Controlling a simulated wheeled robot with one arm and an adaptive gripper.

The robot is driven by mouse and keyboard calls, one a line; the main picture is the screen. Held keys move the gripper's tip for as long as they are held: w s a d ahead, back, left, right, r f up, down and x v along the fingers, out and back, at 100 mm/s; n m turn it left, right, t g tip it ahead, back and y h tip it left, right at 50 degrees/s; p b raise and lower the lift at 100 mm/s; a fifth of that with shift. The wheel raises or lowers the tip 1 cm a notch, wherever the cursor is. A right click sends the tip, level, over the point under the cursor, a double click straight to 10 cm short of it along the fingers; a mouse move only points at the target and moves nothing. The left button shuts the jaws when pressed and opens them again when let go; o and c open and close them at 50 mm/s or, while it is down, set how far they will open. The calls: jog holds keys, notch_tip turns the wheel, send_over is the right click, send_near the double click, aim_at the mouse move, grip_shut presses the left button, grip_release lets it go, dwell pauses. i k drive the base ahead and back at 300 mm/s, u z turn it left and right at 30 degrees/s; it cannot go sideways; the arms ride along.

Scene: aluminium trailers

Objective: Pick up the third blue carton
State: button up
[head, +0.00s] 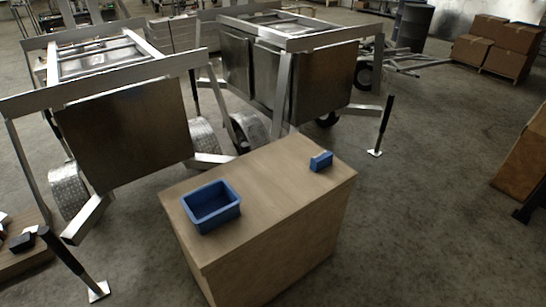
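A small blue carton (321,161) stands on top of a brown box-shaped stand (270,190), near its far right corner. An open blue bin (211,222) sits on the same top, toward the left. I see no other blue carton apart from this one. The bin's inside looks empty, though its near inner side is hidden by the rim. The carton and the bin are apart, with bare brown surface between them. My gripper is not in view.
Two aluminium trailers (125,135) (315,85) stand behind the stand, with support legs (384,125) on the floor. Cardboard boxes (497,45) are stacked at the back right. Another brown box (525,165) is at the right edge. Floor between is clear.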

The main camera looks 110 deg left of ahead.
aim_at(318, 162)
jog(key=u, duration=2.4)
jog(key=i, duration=3.95)
jog(key=u, duration=2.1)
